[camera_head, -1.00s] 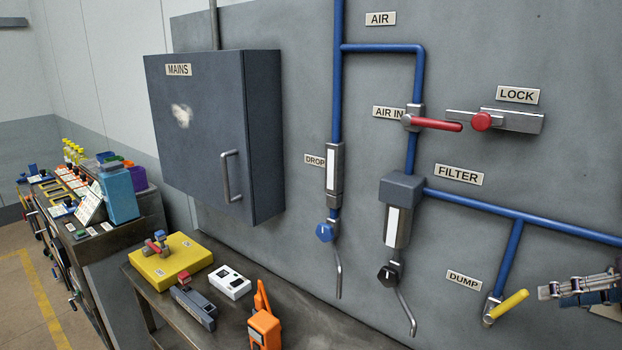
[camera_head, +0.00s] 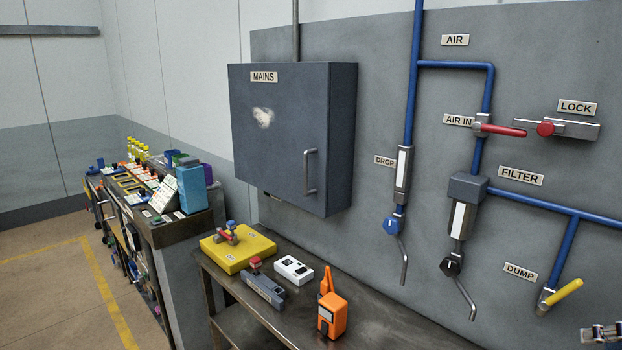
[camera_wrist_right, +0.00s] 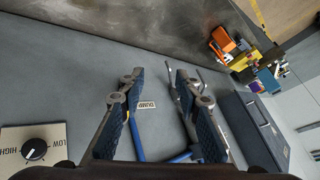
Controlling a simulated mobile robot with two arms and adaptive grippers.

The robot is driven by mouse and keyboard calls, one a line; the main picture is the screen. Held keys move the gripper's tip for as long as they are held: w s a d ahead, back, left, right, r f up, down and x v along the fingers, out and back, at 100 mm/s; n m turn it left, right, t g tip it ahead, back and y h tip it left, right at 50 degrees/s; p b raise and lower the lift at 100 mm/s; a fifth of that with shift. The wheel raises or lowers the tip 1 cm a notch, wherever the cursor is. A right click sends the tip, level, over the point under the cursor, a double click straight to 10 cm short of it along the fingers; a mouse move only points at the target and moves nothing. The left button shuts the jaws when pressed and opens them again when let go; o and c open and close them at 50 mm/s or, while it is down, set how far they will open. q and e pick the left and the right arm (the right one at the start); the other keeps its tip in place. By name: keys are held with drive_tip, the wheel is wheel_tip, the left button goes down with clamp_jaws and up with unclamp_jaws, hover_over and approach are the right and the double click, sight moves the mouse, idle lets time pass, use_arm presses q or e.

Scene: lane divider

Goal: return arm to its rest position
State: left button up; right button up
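My right gripper (camera_head: 605,333) shows only in part at the lower right edge of the head view, to the right of and below the yellow DUMP lever (camera_head: 566,291). In the right wrist view its two fingers (camera_wrist_right: 158,80) stand apart with nothing between their tips. The DUMP label (camera_wrist_right: 147,105) and a blue pipe (camera_wrist_right: 136,140) show behind the gap. My left gripper is not in either view.
The grey panel carries a MAINS cabinet (camera_head: 280,140), the red AIR IN lever (camera_head: 503,131), the LOCK (camera_head: 575,129) and the filter (camera_head: 464,205). Below stands a table (camera_head: 375,325) with a yellow box (camera_head: 240,252) and an orange device (camera_head: 331,314).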

wheel_tip(320, 180, down, 11)
drive_tip(key=g, duration=0.2)
drive_tip(key=s+a+f+n+g+h, duration=0.1)
drive_tip(key=s+a+f, duration=0.3)
drive_tip(key=f, duration=0.4)
drive_tip(key=s+a+f+n+g, duration=0.1)
drive_tip(key=s+a+f, duration=0.35)
drive_tip(key=f, duration=0.25)
drive_tip(key=s+a+f+n, duration=0.2)
drive_tip(key=s+a+f, duration=0.15)
drive_tip(key=a, duration=0.65)
drive_tip(key=s+a+f+n, duration=0.1)
drive_tip(key=s+a+f, duration=0.1)
drive_tip(key=s+a, duration=0.5)
wheel_tip(320, 180, down, 34)
drive_tip(key=a+g+h+b, duration=0.1)
drive_tip(key=a+g+b, duration=0.1)
drive_tip(key=b, duration=0.5)
use_arm(q)
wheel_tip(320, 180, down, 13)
drive_tip(key=b, duration=0.6)
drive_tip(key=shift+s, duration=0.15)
use_arm(e)
drive_tip(key=s+d+f, duration=0.3)
drive_tip(key=s+f, duration=1.3)
drive_tip(key=f, duration=0.5)
drive_tip(key=shift+s+f+n+g, duration=0.15)
drive_tip(key=shift+s+n+g, duration=0.15)
drive_tip(key=shift+g, duration=0.1)
